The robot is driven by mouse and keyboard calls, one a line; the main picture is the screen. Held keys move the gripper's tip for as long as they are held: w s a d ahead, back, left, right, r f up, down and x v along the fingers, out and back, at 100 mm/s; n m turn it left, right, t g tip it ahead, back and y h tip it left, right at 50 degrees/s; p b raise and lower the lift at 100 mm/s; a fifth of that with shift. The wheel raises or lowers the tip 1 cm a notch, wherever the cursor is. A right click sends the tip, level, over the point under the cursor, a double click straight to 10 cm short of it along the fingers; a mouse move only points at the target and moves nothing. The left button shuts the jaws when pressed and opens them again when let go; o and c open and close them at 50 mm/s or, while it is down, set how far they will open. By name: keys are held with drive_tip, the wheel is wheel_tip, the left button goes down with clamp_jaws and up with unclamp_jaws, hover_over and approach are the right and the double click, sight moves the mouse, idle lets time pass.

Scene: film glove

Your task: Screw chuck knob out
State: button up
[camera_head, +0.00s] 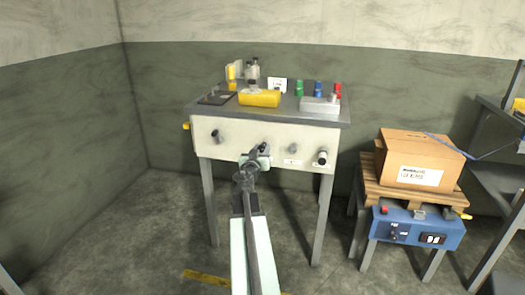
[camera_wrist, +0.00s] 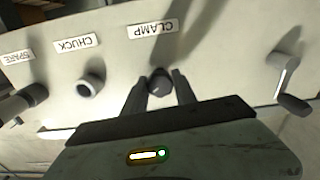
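The chuck knob (camera_wrist: 90,85) is a grey round knob on the pale panel, left of my gripper in the wrist view, beside an upside-down CHUCK label (camera_wrist: 76,44). In the head view the chuck knob (camera_head: 293,148) is right of my gripper (camera_head: 258,157). In the wrist view my gripper (camera_wrist: 159,92) has its two fingers apart, one on each side of the dark clamp knob (camera_wrist: 159,82), under the CLAMP label (camera_wrist: 151,29). Small gaps show between fingers and knob. I cannot tell how deep the fingers reach.
A spare knob (camera_wrist: 22,103) sticks out beyond the chuck knob. A crank (camera_wrist: 290,92) sticks out on the other side. The bench top (camera_head: 215,110) holds a yellow box (camera_head: 259,98) and bottles. A carton (camera_head: 415,158) stands on a pallet at right.

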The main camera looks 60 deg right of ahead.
clamp_jaws()
drive_tip(key=shift+n, duration=0.3)
drive_tip(key=n, duration=1.1)
drive_tip(key=shift+n, duration=0.3)
drive_tip(key=o, duration=0.8)
unclamp_jaws()
